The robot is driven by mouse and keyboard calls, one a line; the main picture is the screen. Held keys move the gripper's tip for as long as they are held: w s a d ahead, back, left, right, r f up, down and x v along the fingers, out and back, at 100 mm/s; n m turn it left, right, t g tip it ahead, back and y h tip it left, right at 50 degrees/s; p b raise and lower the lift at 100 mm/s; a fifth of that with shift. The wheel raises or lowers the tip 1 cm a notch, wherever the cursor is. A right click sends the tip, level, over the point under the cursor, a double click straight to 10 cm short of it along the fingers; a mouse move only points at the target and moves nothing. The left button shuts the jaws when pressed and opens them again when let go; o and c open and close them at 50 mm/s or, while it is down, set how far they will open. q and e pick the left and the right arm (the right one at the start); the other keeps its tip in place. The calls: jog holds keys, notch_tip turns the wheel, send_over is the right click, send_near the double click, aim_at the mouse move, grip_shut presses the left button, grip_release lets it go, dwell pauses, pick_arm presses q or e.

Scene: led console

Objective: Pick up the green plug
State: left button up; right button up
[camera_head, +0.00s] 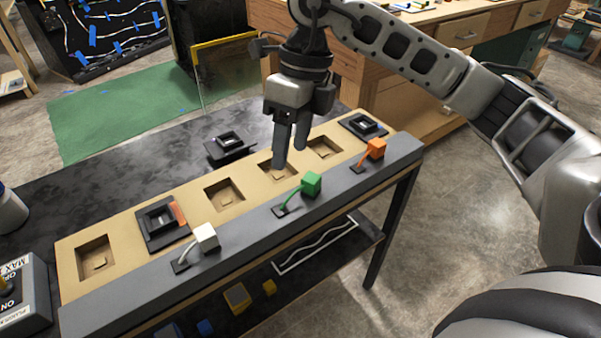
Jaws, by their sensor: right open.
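The green plug (312,184) sits on the grey front ledge of the console, with a short green cable running down-left from it. My right gripper (286,162) comes in from above with its fingers pointing down, over a square recess of the tan board, a little behind and left of the green plug. It is open and apart from the plug, with nothing visible between the fingers. A white plug (206,237) and an orange plug (375,149) sit on the same ledge, to the left and right. My left gripper is not in view.
The tan board (137,214) has several square recesses. Black socket modules sit at its left (163,223) and far right (363,125); another (229,148) lies on the dark table behind.

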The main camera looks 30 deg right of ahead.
aim_at(314, 178)
jog(key=w+d+r+m+h, duration=0.1)
jog(key=w+d+r+h, duration=0.1)
jog(key=d, duration=0.4)
jog(key=shift+t, duration=0.4)
jog(key=f, duration=0.9)
jog(key=shift+s+a+f, duration=0.2)
jog(key=shift+a, duration=0.1)
jog(key=shift+f+p, duration=0.3)
jog(key=shift+f, duration=2.6)
grip_shut()
jog(key=shift+r, duration=0.2)
